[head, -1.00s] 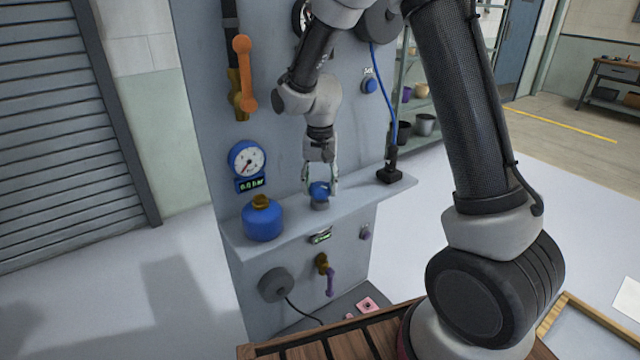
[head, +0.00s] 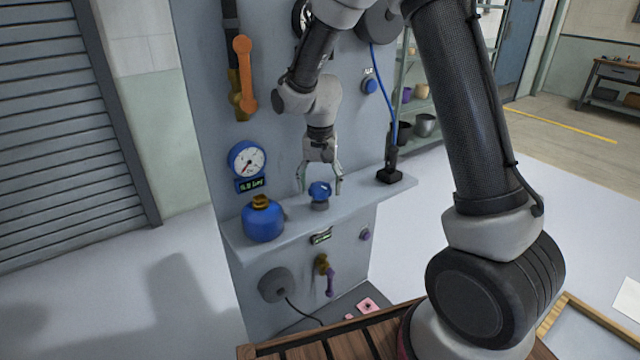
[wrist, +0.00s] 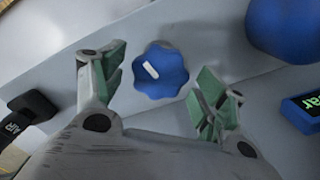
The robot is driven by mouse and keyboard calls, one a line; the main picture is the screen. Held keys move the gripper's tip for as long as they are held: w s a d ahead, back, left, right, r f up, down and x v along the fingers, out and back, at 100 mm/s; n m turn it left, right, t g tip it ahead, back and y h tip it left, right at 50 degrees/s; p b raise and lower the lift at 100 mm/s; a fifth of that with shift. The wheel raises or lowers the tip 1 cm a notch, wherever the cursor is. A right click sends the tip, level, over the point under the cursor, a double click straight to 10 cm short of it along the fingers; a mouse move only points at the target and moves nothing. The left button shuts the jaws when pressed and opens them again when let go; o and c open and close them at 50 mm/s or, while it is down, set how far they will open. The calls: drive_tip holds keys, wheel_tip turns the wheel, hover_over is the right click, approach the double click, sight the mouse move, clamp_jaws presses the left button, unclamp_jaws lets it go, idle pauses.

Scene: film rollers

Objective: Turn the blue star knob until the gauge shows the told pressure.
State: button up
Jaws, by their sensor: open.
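The blue star knob (head: 320,190) stands on the grey shelf of the panel. In the wrist view the knob (wrist: 161,70) shows its lobed top with a white mark, between and just beyond my fingertips. My gripper (head: 320,188) points down over it, fingers spread wide on either side; its green pads (wrist: 158,82) are apart from the knob. The round gauge (head: 248,160) is on the panel to the left, with a blue rim, white face and a needle. A small green digital readout sits below it, too small to read surely in the head view.
A blue tank (head: 263,222) with a brass top stands on the shelf (head: 290,219) left of the knob. A black fitting (head: 390,175) with a blue hose is at the shelf's right. An orange lever (head: 245,75) is above the gauge.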

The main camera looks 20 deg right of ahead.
sight(320, 186)
wheel_tip(320, 186, up, 12)
idle(0.4)
